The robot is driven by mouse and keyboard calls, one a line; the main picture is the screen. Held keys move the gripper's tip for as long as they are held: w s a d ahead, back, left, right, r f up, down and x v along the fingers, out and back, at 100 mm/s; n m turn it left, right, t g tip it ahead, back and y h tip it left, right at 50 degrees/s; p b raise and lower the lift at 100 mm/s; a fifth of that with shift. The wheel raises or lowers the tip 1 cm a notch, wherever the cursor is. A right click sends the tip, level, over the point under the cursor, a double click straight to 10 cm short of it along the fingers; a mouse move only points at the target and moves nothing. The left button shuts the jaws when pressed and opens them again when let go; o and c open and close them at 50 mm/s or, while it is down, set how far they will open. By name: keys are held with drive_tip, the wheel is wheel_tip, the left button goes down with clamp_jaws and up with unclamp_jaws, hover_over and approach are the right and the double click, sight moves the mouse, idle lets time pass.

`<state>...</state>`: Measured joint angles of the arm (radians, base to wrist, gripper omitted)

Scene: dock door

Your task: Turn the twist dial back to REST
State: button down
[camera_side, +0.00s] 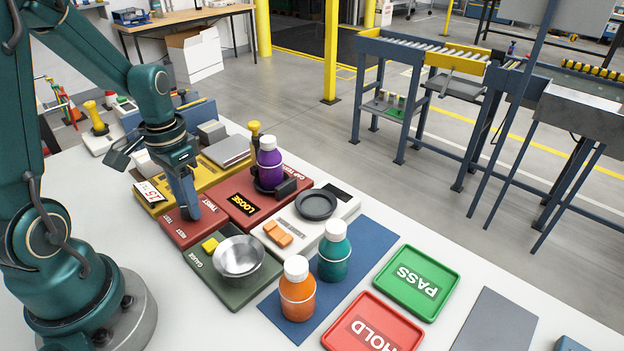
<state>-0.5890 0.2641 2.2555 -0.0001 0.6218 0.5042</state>
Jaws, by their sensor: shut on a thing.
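The twist dial panel (183,238) is a small red plate with white lettering, in the middle left of the side view. REST shows near its lower left edge. My gripper (190,212) points down over this panel, its fingers shut on the dial. The dial itself is mostly hidden by the fingers, so its pointing direction cannot be told. Right beside it is the larger red cap torque station (235,205) with a black display reading LOOSE. A purple bottle (269,165) with a white cap stands upright in its holder.
A green gauge base with a metal bowl (240,257) stands close in front. A white scale with a dark round pan (316,206) is to the right. An orange bottle (297,291) and a teal bottle (334,251) stand on a blue mat. PASS (436,308) and HOLD (357,308) trays lie front right.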

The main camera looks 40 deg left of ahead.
drive_tip(key=n, duration=0.8)
drive_tip(key=shift+n, duration=0.3)
drive_tip(key=n, duration=0.4)
drive_tip(key=shift+n, duration=2.1)
drive_tip(key=c, duration=0.5)
unclamp_jaws()
drive_tip(key=shift+r, duration=0.1)
